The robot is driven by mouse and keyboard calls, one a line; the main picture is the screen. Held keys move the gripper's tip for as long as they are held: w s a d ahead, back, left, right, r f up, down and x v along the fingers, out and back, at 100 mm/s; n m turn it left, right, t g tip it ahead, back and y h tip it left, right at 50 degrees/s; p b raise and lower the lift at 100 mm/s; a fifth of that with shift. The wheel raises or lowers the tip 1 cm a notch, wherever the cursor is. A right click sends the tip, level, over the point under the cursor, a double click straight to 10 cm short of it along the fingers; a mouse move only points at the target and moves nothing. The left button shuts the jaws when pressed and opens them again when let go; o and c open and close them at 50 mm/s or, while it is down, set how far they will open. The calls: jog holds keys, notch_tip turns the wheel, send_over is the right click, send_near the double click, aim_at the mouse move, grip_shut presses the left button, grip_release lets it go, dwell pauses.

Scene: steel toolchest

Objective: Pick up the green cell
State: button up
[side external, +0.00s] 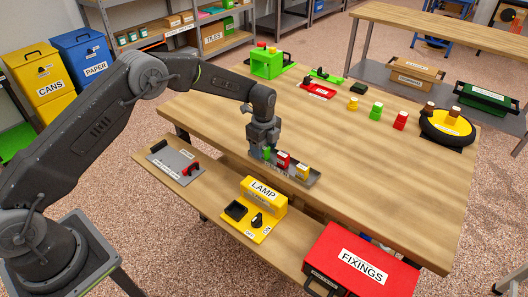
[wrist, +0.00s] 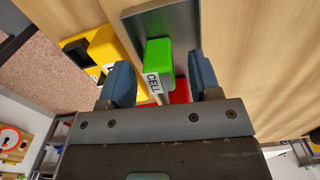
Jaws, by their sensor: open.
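The green cell (wrist: 158,57) stands in a grey tray (wrist: 176,18), with its white CELL label partly showing in the wrist view. My gripper (wrist: 160,80) is open, with its two blue-grey fingers on either side of the green cell and clear gaps at both sides. In the side external view my gripper (side external: 262,150) points down at the left end of the tray (side external: 313,181). There the green cell (side external: 267,153) is mostly hidden by the gripper.
A red cell (side external: 283,159) and a yellow cell (side external: 302,171) stand in the same tray, right of the green one. A yellow LAMP box (side external: 264,198) is on the lower shelf in front. A red FIXINGS box (side external: 360,264) is at the front right. The table's middle is clear.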

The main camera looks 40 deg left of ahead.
jog(key=c, duration=1)
jog(key=shift+r, duration=0.1)
